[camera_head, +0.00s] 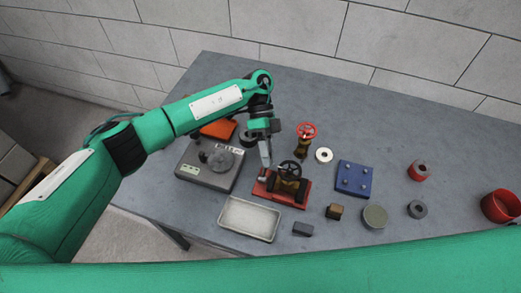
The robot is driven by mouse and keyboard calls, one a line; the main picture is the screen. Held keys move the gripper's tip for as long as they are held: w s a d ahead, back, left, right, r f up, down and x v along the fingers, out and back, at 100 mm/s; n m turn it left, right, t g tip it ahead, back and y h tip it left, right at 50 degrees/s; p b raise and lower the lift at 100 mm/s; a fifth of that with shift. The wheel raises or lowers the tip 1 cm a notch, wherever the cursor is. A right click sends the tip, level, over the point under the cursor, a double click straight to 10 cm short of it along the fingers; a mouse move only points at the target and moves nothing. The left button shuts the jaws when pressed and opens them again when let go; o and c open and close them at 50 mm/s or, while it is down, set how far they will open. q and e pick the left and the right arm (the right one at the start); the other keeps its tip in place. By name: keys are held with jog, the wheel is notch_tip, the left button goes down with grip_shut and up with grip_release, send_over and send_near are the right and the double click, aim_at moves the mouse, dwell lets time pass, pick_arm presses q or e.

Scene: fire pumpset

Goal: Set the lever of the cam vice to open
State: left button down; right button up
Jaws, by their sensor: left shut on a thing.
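The cam vice (297,200) has a red base and stands near the middle of the table. A brass-coloured valve with a black handwheel (290,168) sits between its dark jaws. My left gripper (266,165) reaches down over the left end of the vice and is shut on the vice's lever. The lever is mostly hidden by the gripper, so its exact angle cannot be told. My right gripper is not in view.
A grey machine with a round top (195,174) stands to the left. A metal tray (249,234) lies in front of the vice. A red-wheeled valve (304,143), a blue plate (354,192) and a red bowl (502,206) are further right. The back right of the table is clear.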

pick_arm(q)
jog(key=shift+w+d+f+g, duration=0.15)
jog(key=shift+w+f+g, duration=0.15)
jog(key=shift+w+g, duration=0.15)
jog(key=shift+w+d+f+n+g+b, duration=0.1)
jog(key=shift+w+f+n+g+b, duration=0.15)
jog(key=shift+g+b, duration=0.4)
jog(key=shift+s+y, duration=0.1)
jog(key=shift+y, duration=0.2)
jog(key=c, duration=1.3)
grip_release()
jog(key=shift+w+r, duration=0.1)
jog(key=shift+w, duration=0.25)
jog(key=b+v, duration=0.2)
jog(key=v, duration=0.2)
jog(key=shift+w+r, duration=0.1)
jog(key=shift+w, duration=0.25)
jog(key=shift+b+v, duration=0.6)
jog(key=shift+v, duration=0.5)
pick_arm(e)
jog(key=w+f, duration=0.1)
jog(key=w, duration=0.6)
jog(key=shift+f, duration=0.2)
